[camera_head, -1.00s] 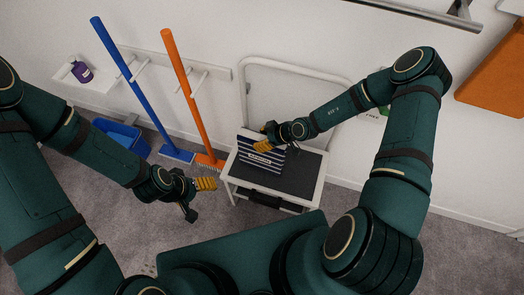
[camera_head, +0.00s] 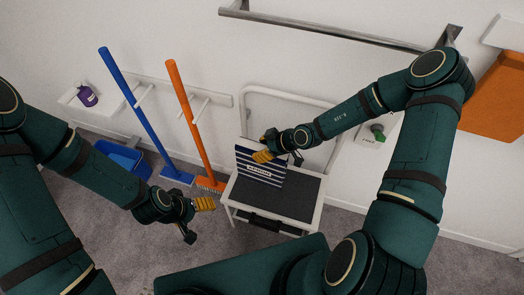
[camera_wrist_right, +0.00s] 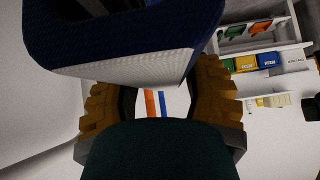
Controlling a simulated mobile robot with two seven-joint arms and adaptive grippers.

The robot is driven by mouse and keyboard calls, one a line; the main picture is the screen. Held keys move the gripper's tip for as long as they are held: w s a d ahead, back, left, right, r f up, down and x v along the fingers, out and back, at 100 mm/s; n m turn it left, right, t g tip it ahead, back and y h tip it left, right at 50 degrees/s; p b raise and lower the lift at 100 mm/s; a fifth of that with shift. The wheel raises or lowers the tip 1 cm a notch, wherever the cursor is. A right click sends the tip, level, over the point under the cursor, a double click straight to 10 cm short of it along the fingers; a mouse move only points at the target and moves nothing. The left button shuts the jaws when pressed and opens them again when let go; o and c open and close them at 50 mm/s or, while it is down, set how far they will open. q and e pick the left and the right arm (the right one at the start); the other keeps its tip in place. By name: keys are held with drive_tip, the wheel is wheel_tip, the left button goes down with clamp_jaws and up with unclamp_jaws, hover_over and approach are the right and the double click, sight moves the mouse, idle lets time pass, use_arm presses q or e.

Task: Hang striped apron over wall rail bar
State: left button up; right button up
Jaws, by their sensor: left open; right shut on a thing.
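The striped apron (camera_head: 259,168), navy and white and folded, is in my right gripper (camera_head: 268,150) just above the dark top of a white step stool. In the right wrist view the apron (camera_wrist_right: 130,45) fills the top, and the yellow fingers of my right gripper (camera_wrist_right: 160,95) stand on either side below it. My left gripper (camera_head: 196,216) is open and empty over the floor, left of the stool. The metal wall rail bar (camera_head: 335,33) runs along the wall at the top of the head view, well above the apron.
The white step stool (camera_head: 300,188) stands against the wall. A purple bottle (camera_head: 87,96) sits on a small shelf. An orange panel (camera_head: 500,100) is at right.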

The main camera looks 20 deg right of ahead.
drive_tip(key=shift+o, duration=1.2)
drive_tip(key=shift+c, duration=0.2)
drive_tip(key=shift+r, duration=0.1)
drive_tip(key=r, duration=0.2)
drive_tip(key=d+r, duration=0.1)
drive_tip(key=r, duration=0.2)
drive_tip(key=d+r, duration=0.1)
drive_tip(key=r, duration=0.2)
drive_tip(key=shift+d+r, duration=0.1)
drive_tip(key=shift+d, duration=0.1)
use_arm(q)
drive_tip(key=c, duration=0.6)
drive_tip(key=shift+o, duration=0.2)
use_arm(e)
wheel_tip(320, 180, up, 7)
drive_tip(key=s+d, duration=0.1)
drive_tip(key=s, duration=0.1)
drive_tip(key=shift+d, duration=0.2)
use_arm(q)
drive_tip(key=shift+s, duration=0.15)
